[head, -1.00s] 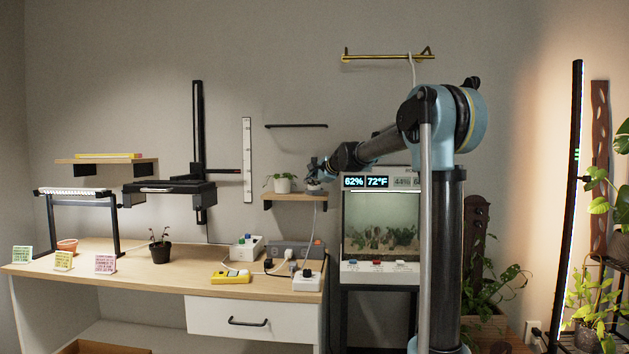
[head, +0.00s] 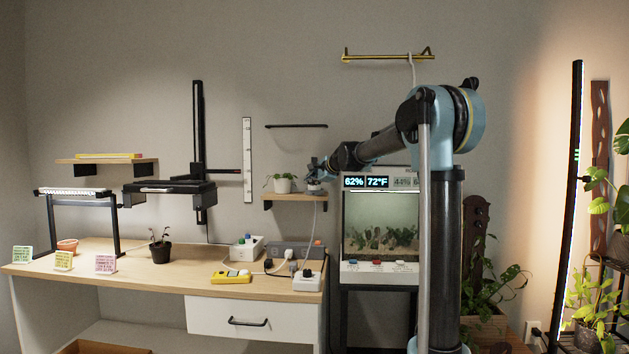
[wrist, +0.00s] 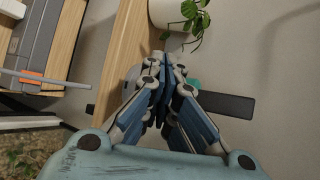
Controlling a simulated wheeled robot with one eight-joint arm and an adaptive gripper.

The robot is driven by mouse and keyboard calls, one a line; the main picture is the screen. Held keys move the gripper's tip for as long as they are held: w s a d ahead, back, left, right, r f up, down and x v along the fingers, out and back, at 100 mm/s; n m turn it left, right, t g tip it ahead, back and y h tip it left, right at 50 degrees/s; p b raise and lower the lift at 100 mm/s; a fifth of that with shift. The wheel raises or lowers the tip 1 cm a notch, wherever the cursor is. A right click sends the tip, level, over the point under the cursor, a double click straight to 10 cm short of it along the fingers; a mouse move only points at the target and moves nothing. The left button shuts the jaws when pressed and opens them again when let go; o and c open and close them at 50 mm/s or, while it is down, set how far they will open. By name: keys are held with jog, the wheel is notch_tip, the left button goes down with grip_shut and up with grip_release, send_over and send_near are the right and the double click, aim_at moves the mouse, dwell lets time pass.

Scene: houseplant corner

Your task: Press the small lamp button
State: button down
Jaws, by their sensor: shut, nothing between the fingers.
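My gripper (head: 314,168) is shut and empty, at the right end of the small wall shelf (head: 283,196). A small rounded grey device (head: 314,190) with a hanging white cord sits under the fingertips; it could be the small lamp's base. In the wrist view my gripper (wrist: 165,62) has its fingertips together over this device (wrist: 131,76), and a teal part (wrist: 194,84) shows beside the fingers. The fingers hide most of the device. I cannot make out the button or whether the fingertips touch it.
A white potted plant (head: 282,185) stands close by on the shelf's left part. The terrarium (head: 381,270) with its displays is below and right. A power strip (head: 291,250) lies on the desk (head: 190,281) below. A tall black light bar (head: 577,130) stands at right.

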jog(key=shift+w+d+r, duration=0.2)
jog(key=shift+w+d, duration=0.05)
jog(key=shift+w, duration=0.35)
dwell(0.9)
jog(key=shift+s+f, duration=0.5)
jog(key=shift+f, duration=0.05)
jog(key=shift+s, duration=0.15)
jog(key=shift+s+a+r, duration=0.1)
jog(key=shift+s, duration=2.75)
